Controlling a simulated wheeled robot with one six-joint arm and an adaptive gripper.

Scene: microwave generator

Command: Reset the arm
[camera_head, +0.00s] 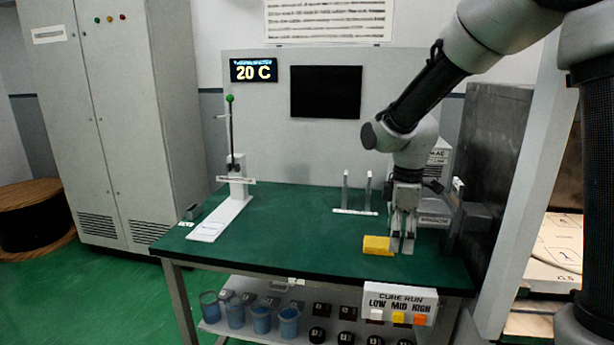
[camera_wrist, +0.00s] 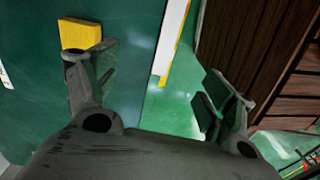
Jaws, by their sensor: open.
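My gripper (camera_head: 403,243) points down over the right part of the green table (camera_head: 300,215), close to its surface. Its fingers are apart with nothing seen between them, as the wrist view (camera_wrist: 160,90) also shows. A yellow block (camera_head: 376,245) lies on the table just left of the fingers. In the wrist view the yellow block (camera_wrist: 80,35) sits beyond the left finger, outside the jaws. I cannot tell whether the finger touches it.
A lever stand (camera_head: 231,165) with a green knob is at the table's left. Two thin posts (camera_head: 357,190) stand at the back. A panel with buttons (camera_head: 398,303) is at the front edge. Blue cups (camera_head: 262,320) and dark blocks fill the lower shelf. The table's middle is clear.

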